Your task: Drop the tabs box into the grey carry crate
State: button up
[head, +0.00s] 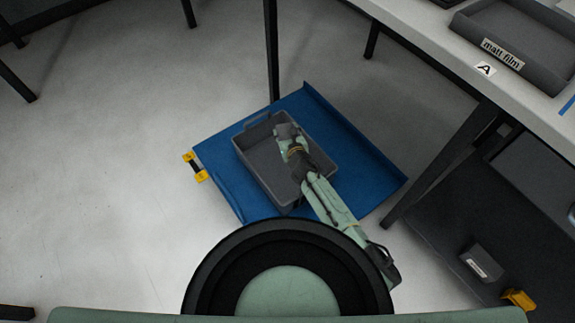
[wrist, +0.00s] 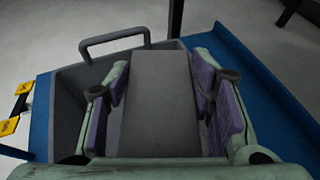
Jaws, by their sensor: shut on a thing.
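My gripper (wrist: 160,78) is shut on a plain dark grey box, the tabs box (wrist: 158,100), with one purple-padded finger on each side of it. No label shows on the box's visible face. The grey carry crate (wrist: 68,122) lies below and around the held box in the wrist view, its loop handle at the far end. In the head view my gripper (head: 290,141) is over the crate (head: 262,187), and my arm hides part of its right side. I cannot tell how high the box is above the crate floor.
The crate stands on a blue platform (head: 222,172) with a raised right edge and a yellow fitting (head: 195,168) at its left. A table with a "matt film" tray (head: 520,45) is at upper right. Another dark box (head: 482,262) with a white label lies at lower right.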

jog(key=o, duration=1.4)
jog(key=shift+s, duration=0.1)
jog(key=v, duration=1.2)
